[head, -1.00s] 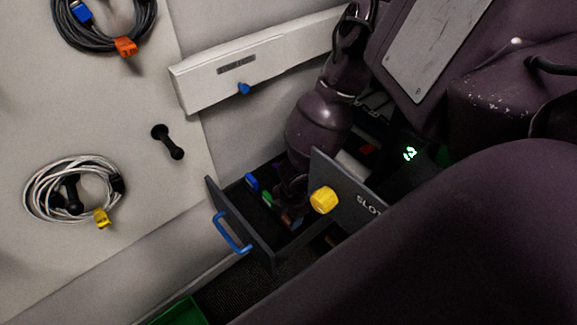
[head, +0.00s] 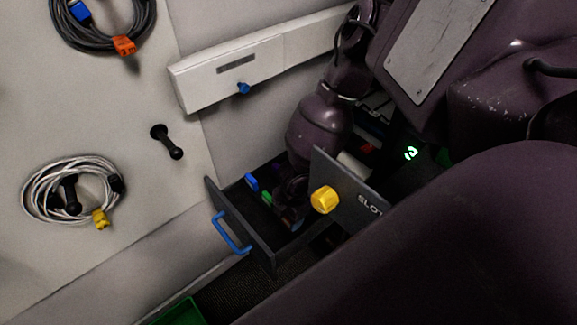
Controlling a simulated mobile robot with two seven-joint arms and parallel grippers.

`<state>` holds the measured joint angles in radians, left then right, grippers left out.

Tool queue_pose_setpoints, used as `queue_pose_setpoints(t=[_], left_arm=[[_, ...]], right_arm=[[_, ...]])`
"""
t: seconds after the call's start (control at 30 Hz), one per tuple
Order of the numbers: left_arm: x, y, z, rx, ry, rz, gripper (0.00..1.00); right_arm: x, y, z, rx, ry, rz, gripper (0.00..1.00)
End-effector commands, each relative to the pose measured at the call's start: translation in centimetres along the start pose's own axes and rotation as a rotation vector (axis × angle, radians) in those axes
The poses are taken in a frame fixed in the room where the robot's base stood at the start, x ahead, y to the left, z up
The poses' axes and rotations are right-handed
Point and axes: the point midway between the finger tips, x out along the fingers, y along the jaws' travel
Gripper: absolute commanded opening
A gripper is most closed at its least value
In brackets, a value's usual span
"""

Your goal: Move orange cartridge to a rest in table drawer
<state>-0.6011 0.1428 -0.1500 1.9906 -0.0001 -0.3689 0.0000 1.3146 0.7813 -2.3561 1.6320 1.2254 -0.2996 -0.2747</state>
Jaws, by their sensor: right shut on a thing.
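The table drawer (head: 240,226) is pulled open, dark grey with a blue handle. My right arm comes down from above, and my right gripper (head: 291,207) is inside the drawer, low near its right side. The gripper is shut on a small, dark-looking piece, which I take for the orange cartridge; the fingers and shadow hide most of it. A blue piece (head: 251,182) and a green piece (head: 267,198) sit in the drawer to the left of the gripper. My left gripper is not in view.
A dark panel with a yellow knob (head: 325,200) stands close at the drawer's right. A white closed drawer front (head: 225,75) is behind. Cable coils (head: 45,190) hang at left. A green bin (head: 180,312) is below. My own purple body fills the lower right.

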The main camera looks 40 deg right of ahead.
Motion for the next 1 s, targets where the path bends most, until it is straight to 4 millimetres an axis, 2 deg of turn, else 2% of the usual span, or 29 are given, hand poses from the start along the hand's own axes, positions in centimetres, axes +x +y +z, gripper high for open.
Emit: queue_pose_setpoints(t=[0.4, 0.43, 0.6, 0.77, 0.8, 0.9, 1.0], left_arm=[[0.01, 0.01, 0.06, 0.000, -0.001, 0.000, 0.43], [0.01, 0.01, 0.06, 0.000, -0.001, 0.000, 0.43], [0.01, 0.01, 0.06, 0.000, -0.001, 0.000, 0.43], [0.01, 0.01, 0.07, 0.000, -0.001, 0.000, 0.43], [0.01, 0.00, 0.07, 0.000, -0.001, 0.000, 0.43], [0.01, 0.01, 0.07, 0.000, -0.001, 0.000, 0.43], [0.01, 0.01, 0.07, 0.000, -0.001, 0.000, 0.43]], right_arm=[[0.04, 0.02, 0.01, 0.000, -0.001, 0.000, 0.32], [0.04, 0.02, 0.01, 0.000, -0.001, 0.000, 0.59], [0.04, 0.02, 0.00, 0.000, -0.001, 0.000, 0.84], [0.05, 0.02, 0.00, 0.000, -0.001, 0.000, 0.84], [0.05, 0.02, 0.00, 0.000, -0.001, 0.000, 0.86], [0.05, 0.01, 0.00, 0.000, -0.001, 0.000, 1.00], [0.05, 0.01, 0.00, -0.001, -0.001, 0.000, 1.00]])
